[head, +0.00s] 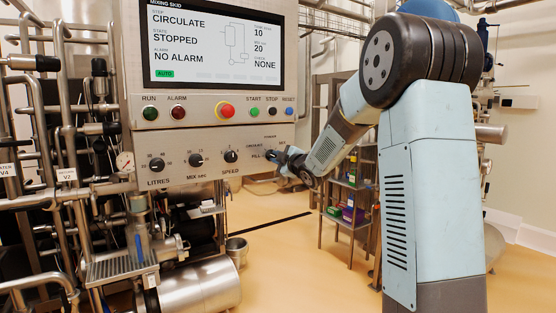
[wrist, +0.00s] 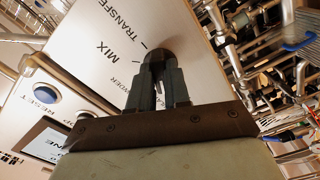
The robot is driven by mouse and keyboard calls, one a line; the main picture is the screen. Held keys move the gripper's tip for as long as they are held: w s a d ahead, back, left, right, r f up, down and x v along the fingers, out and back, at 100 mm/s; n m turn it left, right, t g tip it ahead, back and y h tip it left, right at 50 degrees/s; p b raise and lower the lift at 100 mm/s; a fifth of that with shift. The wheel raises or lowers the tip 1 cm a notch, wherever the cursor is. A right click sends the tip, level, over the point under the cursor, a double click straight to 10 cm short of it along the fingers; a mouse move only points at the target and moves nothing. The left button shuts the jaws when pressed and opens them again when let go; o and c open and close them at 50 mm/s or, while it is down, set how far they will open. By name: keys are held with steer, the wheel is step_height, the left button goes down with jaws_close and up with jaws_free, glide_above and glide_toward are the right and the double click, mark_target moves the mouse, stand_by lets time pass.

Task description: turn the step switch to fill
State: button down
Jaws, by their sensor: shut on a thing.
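The step switch is a dark round knob (wrist: 157,57) on the pale control panel (wrist: 120,35). In the wrist view my gripper (wrist: 154,82) is shut on it, one finger on each side. The labels MIX and TRANSFER and part of another word show around the knob; its pointer is hidden by the fingers. The screen (head: 215,45) reads STEP CIRCULATE, STATE STOPPED, NO ALARM.
Knobs for LITRES (head: 156,165), MIX sec (head: 195,160) and SPEED (head: 230,156) sit left of the switch. A red stop button (head: 225,110) and smaller buttons are above. Pipes and valves crowd the left. A shelf rack (head: 345,200) stands behind my arm. The floor in the middle is clear.

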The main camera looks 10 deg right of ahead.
steer(key=n, duration=0.5)
steer(key=shift+a+f, duration=0.2)
steer(key=shift+f, duration=0.05)
steer(key=shift+n, duration=0.3)
steer(key=c, duration=1.3)
jaws_free()
steer(key=shift+o, duration=1.1)
steer(key=shift+d+r, duration=0.1)
steer(key=shift+r, duration=0.05)
steer(key=shift+s, duration=0.15)
steer(key=v, duration=1.3)
steer(key=shift+s, duration=0.25)
steer(key=shift+d, duration=0.15)
